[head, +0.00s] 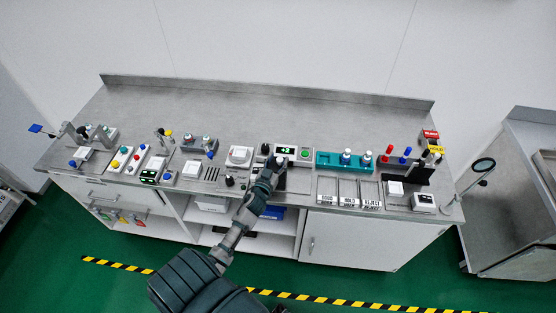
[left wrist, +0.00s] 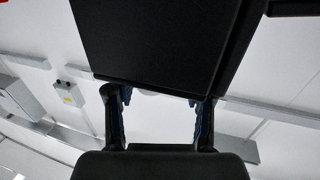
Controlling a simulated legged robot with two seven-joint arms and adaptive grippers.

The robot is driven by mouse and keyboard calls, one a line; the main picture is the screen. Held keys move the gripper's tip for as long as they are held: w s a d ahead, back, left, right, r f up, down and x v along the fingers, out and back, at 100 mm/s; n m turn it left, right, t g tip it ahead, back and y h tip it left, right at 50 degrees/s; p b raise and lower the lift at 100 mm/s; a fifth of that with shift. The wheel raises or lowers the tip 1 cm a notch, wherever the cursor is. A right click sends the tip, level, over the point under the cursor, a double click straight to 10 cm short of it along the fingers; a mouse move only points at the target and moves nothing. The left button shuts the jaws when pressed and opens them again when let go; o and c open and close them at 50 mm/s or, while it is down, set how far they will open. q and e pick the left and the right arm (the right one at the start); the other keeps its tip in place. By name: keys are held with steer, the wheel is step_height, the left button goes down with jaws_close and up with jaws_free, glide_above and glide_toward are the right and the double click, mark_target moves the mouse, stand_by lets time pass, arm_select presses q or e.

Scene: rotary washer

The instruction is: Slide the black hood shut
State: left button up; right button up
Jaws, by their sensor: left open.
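My left gripper (head: 275,164) reaches up from the bottom of the head view to the front middle of the bench, by the unit with a green display (head: 285,150). In the left wrist view the gripper (left wrist: 157,108) is open, with its two dark fingers apart and nothing seen between them. A large flat black panel (left wrist: 155,40), probably the black hood, fills the upper middle of that view, just ahead of the fingertips. I cannot tell whether they touch it. In the head view the hood is hard to make out behind my gripper. My right gripper is not in view.
A teal rack (head: 340,167) with white-capped bottles stands right of the gripper, behind labelled trays (head: 348,192). A white box unit (head: 240,155) stands close on the left. Small devices line the bench (head: 270,103); its back strip is clear.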

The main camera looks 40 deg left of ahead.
arm_select(q)
steer(key=v, duration=1.1)
steer(key=shift+s, duration=0.3)
